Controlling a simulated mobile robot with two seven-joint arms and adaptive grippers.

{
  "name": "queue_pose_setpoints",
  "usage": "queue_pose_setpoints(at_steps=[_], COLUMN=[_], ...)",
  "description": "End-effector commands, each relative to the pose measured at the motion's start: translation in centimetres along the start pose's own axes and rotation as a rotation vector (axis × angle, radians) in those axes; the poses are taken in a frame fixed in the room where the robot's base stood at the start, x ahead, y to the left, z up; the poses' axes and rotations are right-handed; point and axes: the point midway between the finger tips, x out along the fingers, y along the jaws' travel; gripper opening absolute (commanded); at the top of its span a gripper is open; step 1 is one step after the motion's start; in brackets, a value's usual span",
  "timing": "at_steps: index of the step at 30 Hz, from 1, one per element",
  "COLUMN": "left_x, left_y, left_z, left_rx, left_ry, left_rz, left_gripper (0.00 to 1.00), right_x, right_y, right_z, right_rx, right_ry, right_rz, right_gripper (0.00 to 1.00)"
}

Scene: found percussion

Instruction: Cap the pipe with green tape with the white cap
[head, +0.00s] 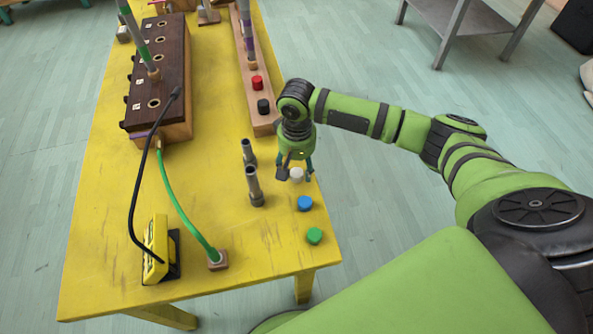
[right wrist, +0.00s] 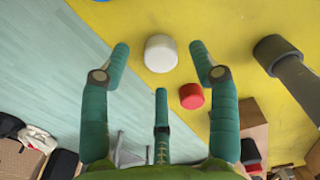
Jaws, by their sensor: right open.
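The white cap (head: 296,175) sits on the yellow table near its right edge. My right gripper (head: 296,168) is above it with fingers open, pointing down. In the right wrist view the white cap (right wrist: 160,53) lies between the open fingertips of my right gripper (right wrist: 160,62), apparently not held. A grey pipe with green tape (head: 142,48) stands tilted in a hole of the dark wooden box (head: 170,100) at the upper left. Its top is cut off by the picture edge. My left gripper is not in view.
A red cap (right wrist: 191,96) lies near the white one. Blue (head: 305,203) and green (head: 314,235) caps lie nearer the front. Two grey pipes (head: 254,185) stand beside my gripper. A long wooden rack (head: 260,105) holds red and black caps.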

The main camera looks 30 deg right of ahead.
Motion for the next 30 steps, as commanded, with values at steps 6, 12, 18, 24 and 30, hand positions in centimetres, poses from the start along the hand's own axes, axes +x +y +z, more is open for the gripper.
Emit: queue_pose_setpoints(at_steps=[6, 12, 18, 24, 30], left_x=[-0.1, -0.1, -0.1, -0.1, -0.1], left_y=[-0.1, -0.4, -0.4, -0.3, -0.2], left_z=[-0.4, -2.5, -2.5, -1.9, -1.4], left_rx=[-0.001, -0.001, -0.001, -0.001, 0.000], left_ry=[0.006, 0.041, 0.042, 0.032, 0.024], left_rz=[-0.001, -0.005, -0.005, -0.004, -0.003], left_gripper=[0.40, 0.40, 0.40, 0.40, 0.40], right_x=[2.0, 2.0, 2.0, 2.0, 2.0], right_y=[0.0, 0.0, 0.0, 0.0, 0.0], right_z=[0.0, 0.0, 0.0, 0.0, 0.0], right_rx=[-0.001, -0.001, 0.000, 0.000, 0.000], right_ry=[0.001, 0.002, 0.002, 0.002, 0.002], right_rz=[0.000, 0.000, 0.000, 0.000, 0.000], right_gripper=[0.61, 0.61, 0.25, 0.61, 0.61])
